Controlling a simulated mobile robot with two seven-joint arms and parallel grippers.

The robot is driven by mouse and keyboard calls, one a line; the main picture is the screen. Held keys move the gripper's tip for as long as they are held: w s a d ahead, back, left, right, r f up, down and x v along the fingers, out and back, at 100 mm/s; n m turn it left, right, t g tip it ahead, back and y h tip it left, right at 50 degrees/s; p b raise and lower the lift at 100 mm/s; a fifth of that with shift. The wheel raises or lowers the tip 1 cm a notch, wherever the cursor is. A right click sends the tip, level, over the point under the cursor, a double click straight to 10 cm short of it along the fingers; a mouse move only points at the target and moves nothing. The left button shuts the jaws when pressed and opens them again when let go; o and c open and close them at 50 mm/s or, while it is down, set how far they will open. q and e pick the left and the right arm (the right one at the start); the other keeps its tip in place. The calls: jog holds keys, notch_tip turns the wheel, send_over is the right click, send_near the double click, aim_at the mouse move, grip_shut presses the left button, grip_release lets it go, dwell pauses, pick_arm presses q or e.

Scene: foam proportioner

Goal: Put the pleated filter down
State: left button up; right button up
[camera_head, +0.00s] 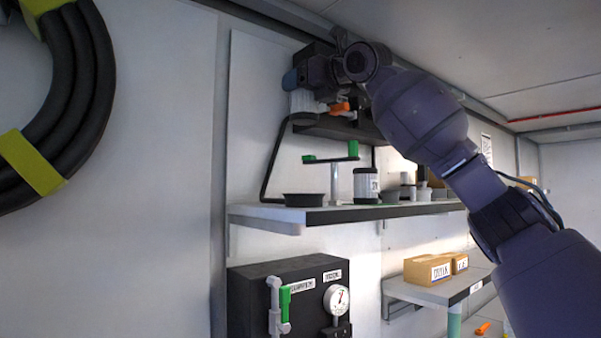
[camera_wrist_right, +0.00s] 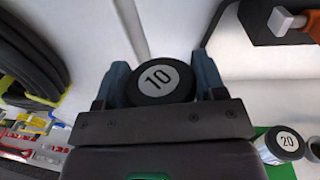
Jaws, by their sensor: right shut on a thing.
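The pleated filter (camera_head: 302,102) is white and hangs below my right gripper (camera_head: 300,80) in the head view, high by the back wall. My left gripper is not in view.
A dark upper ledge (camera_head: 335,129) with an orange-handled part (camera_head: 340,107) is just right of the held filter. On the shelf are a black dish (camera_head: 304,200) and a post with a green-tipped arm (camera_head: 330,158). A black pipe (camera_head: 270,160) runs down left.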

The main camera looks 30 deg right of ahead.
jog(key=shift+f, duration=8.15)
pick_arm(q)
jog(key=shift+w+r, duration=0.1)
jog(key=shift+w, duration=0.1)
pick_arm(e)
jog(key=shift+w, duration=0.1)
jog(key=o, duration=1)
jog(key=shift+o, duration=0.2)
jog(key=s, duration=0.3)
jog(key=s+d+b, duration=0.1)
jog(key=s, duration=0.2)
jog(key=s+d+b, duration=0.1)
jog(key=s, duration=0.2)
jog(key=shift+s, duration=0.3)
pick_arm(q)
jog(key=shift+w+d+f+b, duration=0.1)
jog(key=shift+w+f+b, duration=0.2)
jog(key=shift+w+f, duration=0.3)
pick_arm(e)
jog(key=shift+s+d, duration=0.1)
jog(key=shift+s, duration=1)
